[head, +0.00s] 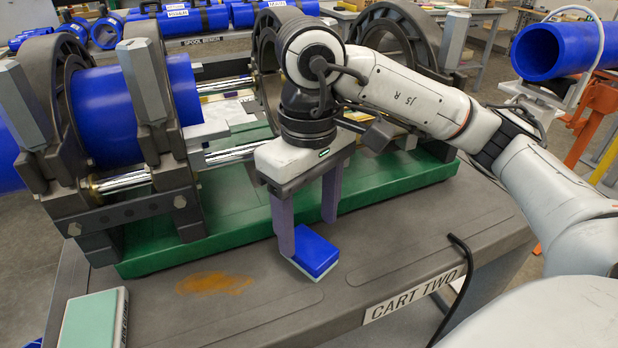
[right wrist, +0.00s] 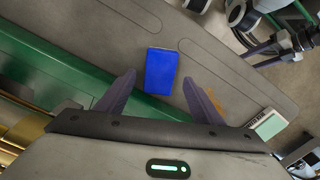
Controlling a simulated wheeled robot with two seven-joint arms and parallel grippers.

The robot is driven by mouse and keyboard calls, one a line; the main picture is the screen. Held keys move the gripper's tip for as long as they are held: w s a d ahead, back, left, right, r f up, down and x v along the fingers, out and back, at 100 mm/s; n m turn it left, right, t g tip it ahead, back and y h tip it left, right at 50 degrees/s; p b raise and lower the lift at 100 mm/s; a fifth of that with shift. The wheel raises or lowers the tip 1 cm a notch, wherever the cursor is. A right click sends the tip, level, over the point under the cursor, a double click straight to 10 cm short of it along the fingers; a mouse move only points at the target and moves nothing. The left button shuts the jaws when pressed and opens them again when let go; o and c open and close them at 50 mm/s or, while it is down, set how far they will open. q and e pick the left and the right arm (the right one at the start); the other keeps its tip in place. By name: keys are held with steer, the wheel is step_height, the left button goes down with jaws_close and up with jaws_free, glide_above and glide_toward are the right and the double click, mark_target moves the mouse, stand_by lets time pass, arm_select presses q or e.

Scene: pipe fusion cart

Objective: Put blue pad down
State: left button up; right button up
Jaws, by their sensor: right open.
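The blue pad (head: 315,252) lies flat on the grey cart top, just in front of the green base of the fusion machine. It also shows in the right wrist view (right wrist: 160,71). My right gripper (head: 308,238) points down over the cart with its purple fingers open. In the right wrist view its fingertips (right wrist: 158,78) stand apart on either side of the pad, with a gap on each side. In the head view one finger hides part of the pad's left side.
A mint-green pad (head: 92,320) lies at the cart's front left corner. An orange-brown stain (head: 214,283) marks the cart top (head: 290,318). The machine's clamps hold a blue pipe (head: 125,112) behind. A black cable (head: 462,275) hangs over the front edge near the CART TWO label.

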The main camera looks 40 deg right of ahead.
mark_target(309, 245)
step_height(309, 245, up, 9)
steer(key=p, duration=0.2)
steer(key=shift+f, duration=0.1)
stand_by(0.4)
